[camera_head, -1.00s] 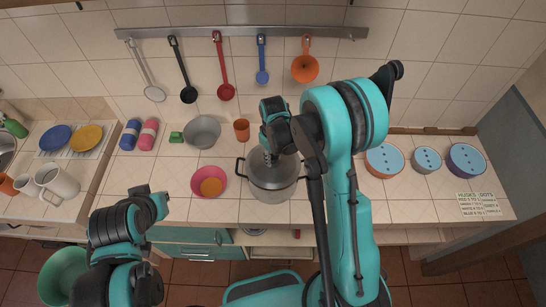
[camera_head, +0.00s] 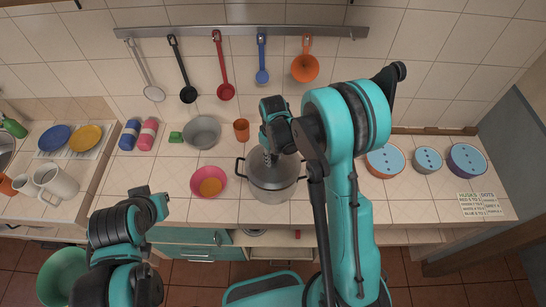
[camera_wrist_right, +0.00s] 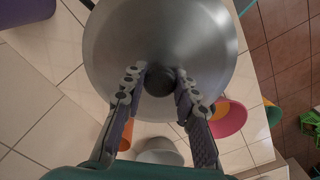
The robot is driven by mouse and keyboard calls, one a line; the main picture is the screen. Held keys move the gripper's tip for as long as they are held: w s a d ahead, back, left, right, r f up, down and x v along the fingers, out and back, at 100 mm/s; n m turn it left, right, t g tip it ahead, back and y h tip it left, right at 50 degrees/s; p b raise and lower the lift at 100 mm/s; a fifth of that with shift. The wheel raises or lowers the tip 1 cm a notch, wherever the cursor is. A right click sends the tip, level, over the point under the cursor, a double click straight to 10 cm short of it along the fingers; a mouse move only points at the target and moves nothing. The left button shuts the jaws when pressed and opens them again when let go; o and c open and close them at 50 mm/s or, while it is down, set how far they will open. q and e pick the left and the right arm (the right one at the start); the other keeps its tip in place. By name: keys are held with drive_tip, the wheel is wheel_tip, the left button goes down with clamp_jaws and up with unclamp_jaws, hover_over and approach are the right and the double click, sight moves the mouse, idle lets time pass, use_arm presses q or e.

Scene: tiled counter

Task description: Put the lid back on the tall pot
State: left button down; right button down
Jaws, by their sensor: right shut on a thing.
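The tall steel pot (camera_head: 272,192) stands on the tiled counter with two dark side handles. A grey metal lid (camera_head: 278,171) lies over its mouth; I cannot tell whether it is fully seated or slightly above the rim. In the right wrist view the round lid (camera_wrist_right: 200,50) fills the upper middle and hides the pot. My right gripper (camera_head: 268,158) points down at the lid's centre. In the wrist view its two fingers (camera_wrist_right: 159,88) are shut on the lid's dark knob (camera_wrist_right: 159,80). My left gripper (camera_head: 155,203) hangs before the counter at the lower left, away from the pot; its fingers are unclear.
A pink bowl (camera_head: 197,187) with an orange one inside stands left of the pot. A grey pot (camera_head: 202,132) and an orange cup (camera_head: 241,130) stand behind. Utensils hang from a wall rail (camera_head: 240,32).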

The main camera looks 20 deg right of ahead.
drive_tip(key=c, duration=1.1)
unclamp_jaws()
drive_tip(key=shift+o, duration=0.3)
drive_tip(key=o, duration=0.4)
drive_tip(key=shift+r, duration=0.2)
drive_tip(key=shift+r+p, duration=2)
drive_tip(key=shift+r, duration=1.35)
